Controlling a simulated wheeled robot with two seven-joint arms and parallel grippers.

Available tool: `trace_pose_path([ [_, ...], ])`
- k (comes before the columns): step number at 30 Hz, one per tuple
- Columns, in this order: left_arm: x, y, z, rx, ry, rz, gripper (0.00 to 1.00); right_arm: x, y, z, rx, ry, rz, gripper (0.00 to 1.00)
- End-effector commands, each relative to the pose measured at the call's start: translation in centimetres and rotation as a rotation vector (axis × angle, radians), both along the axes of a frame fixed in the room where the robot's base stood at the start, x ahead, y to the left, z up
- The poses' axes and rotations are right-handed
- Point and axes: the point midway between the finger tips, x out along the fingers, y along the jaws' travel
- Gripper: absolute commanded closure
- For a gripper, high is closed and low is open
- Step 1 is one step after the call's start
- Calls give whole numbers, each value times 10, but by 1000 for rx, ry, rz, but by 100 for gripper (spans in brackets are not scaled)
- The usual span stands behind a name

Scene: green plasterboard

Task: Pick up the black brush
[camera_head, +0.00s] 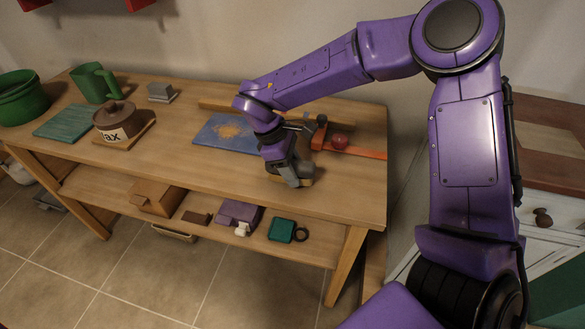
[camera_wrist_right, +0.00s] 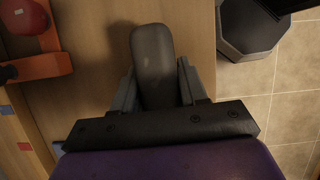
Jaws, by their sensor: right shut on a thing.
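My right gripper (camera_head: 292,178) is low over the front right part of the wooden workbench (camera_head: 350,197). In the right wrist view, the gripper (camera_wrist_right: 155,85) is shut on a dark, rounded, elongated thing, which I take for the black brush (camera_wrist_right: 153,55). Its fingers lie along both sides of it. In the head view the gripper mostly hides the brush, and a small yellowish patch shows beside the fingertips. I cannot tell whether the brush still touches the bench top. My left gripper is not in view.
Behind the gripper are a blue board (camera_head: 222,134) and an orange tool (camera_head: 365,153) with a red ball-shaped part (camera_head: 339,141). A brown pot (camera_head: 115,120), green jug (camera_head: 92,82) and green bucket (camera_head: 20,98) stand left. The lower shelf holds a cardboard box (camera_head: 157,197).

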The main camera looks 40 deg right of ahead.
Motion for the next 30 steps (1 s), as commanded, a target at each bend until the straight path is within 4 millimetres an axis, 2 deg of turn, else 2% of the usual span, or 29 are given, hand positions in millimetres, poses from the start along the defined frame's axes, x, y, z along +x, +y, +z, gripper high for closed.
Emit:
trace_pose_path([
  [3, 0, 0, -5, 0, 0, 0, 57, 2, 0, 28, 1, -12, -2, 92],
  [5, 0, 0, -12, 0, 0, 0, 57, -7, 10, 40, 1, -11, 2, 92],
  [10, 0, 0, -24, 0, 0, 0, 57, -35, 40, 87, 0, -13, 2, 92],
  [12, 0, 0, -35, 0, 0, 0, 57, -51, 57, 92, -2, -9, 3, 92],
  [18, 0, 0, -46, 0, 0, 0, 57, -81, 91, 115, -1, -8, 1, 92],
  [23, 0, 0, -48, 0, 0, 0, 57, -91, 103, 124, 1, -6, -1, 92],
  [30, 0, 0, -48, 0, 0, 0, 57, -93, 104, 126, 1, -5, -1, 92],
])
